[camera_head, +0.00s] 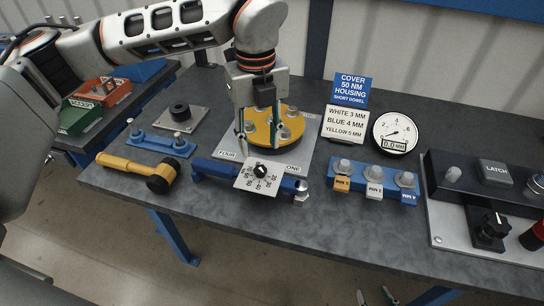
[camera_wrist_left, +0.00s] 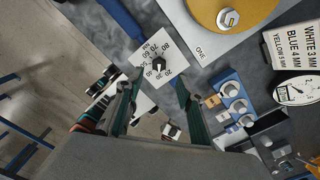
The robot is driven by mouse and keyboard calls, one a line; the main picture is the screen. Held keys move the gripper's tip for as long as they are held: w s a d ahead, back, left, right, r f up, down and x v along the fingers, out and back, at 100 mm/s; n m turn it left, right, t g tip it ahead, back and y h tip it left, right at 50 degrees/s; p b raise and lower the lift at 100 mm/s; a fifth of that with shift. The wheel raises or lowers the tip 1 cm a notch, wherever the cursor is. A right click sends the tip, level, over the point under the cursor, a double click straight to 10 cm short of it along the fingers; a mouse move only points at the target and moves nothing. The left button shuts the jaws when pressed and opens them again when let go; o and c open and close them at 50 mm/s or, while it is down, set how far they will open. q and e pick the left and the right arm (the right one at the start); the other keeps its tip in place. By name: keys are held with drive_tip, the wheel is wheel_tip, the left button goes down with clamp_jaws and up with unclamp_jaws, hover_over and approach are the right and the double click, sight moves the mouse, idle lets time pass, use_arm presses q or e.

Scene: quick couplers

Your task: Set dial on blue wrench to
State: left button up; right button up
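The blue wrench (camera_head: 215,171) lies along the front of the table, with a metal head at its right end. Its white plate (camera_head: 246,184) carries numbers from 20 to 80 around a small black dial (camera_head: 261,170). The dial also shows in the left wrist view (camera_wrist_left: 158,64); its exact setting is too small to read. My left gripper (camera_head: 260,138) is open and empty, pointing down over the wrench area. In the wrist view its fingers (camera_wrist_left: 157,93) stand apart with the dial plate beyond their tips. My right gripper (camera_head: 375,297) shows only its fingertips at the bottom edge, apart and empty.
A yellow disc with bolts (camera_head: 291,126) lies behind the wrench. A yellow hammer-like tool (camera_head: 125,164) lies left. Blue socket rack (camera_head: 340,196), gauge (camera_head: 395,132), instruction cards (camera_head: 345,125) and latch panel (camera_head: 495,172) stand right. The front table strip is clear.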

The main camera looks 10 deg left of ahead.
sight(260, 168)
use_arm(q)
drive_tip(key=shift+f+p, duration=0.3)
drive_tip(key=shift+f, duration=3.55)
clamp_jaws()
